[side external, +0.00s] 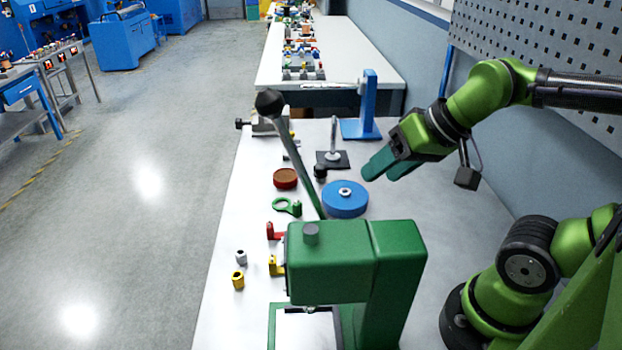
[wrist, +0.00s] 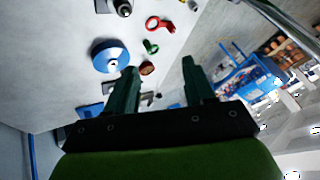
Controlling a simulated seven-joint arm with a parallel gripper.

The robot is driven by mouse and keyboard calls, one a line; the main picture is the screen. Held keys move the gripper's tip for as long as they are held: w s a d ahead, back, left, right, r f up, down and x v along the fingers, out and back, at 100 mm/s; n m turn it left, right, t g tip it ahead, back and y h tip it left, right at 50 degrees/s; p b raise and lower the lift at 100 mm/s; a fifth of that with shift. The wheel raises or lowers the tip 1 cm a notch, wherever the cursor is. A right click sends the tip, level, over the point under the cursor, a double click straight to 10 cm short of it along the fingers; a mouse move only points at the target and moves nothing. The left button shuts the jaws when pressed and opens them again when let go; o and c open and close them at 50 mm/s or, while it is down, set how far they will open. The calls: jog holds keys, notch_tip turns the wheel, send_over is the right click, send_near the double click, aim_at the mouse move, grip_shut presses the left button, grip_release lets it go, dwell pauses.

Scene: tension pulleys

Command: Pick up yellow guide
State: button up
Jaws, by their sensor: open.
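Two yellow parts show in the side view: a small yellow bracket (side external: 277,265) beside the green press, partly hidden by it, and a short yellow bushing (side external: 238,281) standing on the table near its left edge. I cannot tell for certain which is the guide. My gripper (side external: 372,172) is in the air above the table, beyond the press and well apart from both yellow parts. In the wrist view its two fingers (wrist: 158,72) are apart with nothing held between them.
The green press (side external: 340,250) with its tall lever stands in front. A blue pulley (side external: 345,198), a brown-red disc (side external: 286,178), a green ring part (side external: 287,206), a red bracket (side external: 275,231) and a grey bushing (side external: 241,257) are nearby. A blue stand (side external: 369,105) rises behind.

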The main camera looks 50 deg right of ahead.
notch_tip(320, 180, down, 3)
jog(key=w+g, duration=0.2)
jog(key=n+g+y, duration=0.1)
jog(key=n+g, duration=0.1)
jog(key=n, duration=1.1)
send_near(274, 259)
jog(key=x, duration=1)
grip_shut()
